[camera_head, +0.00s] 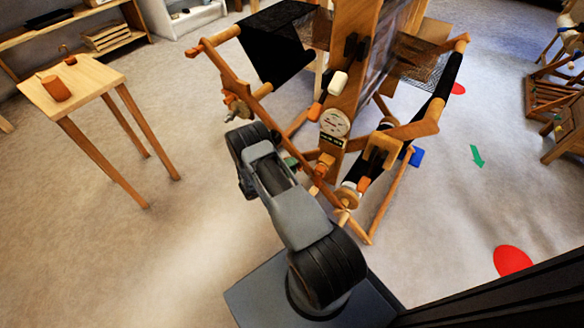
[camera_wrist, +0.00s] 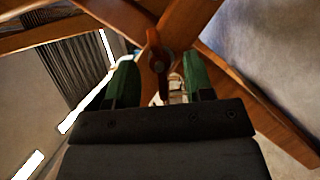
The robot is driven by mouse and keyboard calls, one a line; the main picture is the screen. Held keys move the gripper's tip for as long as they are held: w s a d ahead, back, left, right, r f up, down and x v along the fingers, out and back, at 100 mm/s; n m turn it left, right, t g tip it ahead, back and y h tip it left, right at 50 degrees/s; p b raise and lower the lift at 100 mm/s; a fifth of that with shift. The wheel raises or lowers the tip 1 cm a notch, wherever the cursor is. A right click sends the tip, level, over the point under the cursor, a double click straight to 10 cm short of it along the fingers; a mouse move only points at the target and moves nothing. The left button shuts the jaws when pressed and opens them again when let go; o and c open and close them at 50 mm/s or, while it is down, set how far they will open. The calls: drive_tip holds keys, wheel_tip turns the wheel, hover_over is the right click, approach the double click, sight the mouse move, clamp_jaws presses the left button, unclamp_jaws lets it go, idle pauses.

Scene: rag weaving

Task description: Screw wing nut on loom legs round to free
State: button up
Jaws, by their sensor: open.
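The wing nut (camera_wrist: 158,60) is a brown, two-winged piece with a round dark centre, seen upright in the wrist view where wooden loom legs (camera_wrist: 190,22) cross. My gripper (camera_wrist: 160,82) has two green fingers, open, one on each side of the nut's lower part. A gap shows between each finger and the nut; whether the fingers reach level with it in depth, I cannot tell. In the head view the loom (camera_head: 345,70) stands ahead of my arm. My arm mostly hides the gripper there, and I cannot make out this nut.
A small wooden table (camera_head: 88,78) with an orange-brown cup (camera_head: 55,88) stands at the left. The loom's slanting beams and dark cloth (camera_head: 275,45) are close around my arm. A wooden stand (camera_head: 560,110) is at the far right. The floor between table and loom is clear.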

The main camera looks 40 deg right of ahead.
drive_tip(key=shift+d, duration=0.25)
drive_tip(key=shift+c, duration=0.3)
clamp_jaws()
